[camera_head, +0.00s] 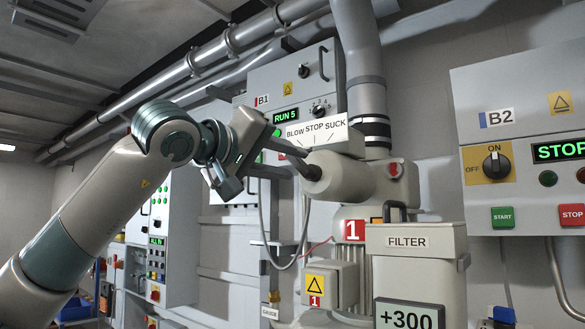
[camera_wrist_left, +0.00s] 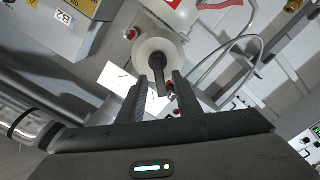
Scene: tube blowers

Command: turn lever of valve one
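Valve one is a cream cylinder (camera_head: 345,178) above a red "1" label (camera_head: 354,230). Its dark lever (camera_head: 304,163) sticks out from the hub at the left end, below a sign reading BLOW STOP SUCK (camera_head: 315,132). My left gripper (camera_head: 285,160) reaches in from the left, close to the lever. In the left wrist view, the dark lever (camera_wrist_left: 158,75) runs from the pale round hub (camera_wrist_left: 158,52) into the space between the two fingers of my left gripper (camera_wrist_left: 162,92). The fingers are apart; I cannot tell whether either touches the lever. My right gripper is not in view.
The B1 control box (camera_head: 265,92) stands behind the gripper, and a large vertical pipe (camera_head: 362,60) rises above the valve. A FILTER box (camera_head: 415,242) stands in front at lower right. The B2 panel (camera_head: 520,130) is on the right wall.

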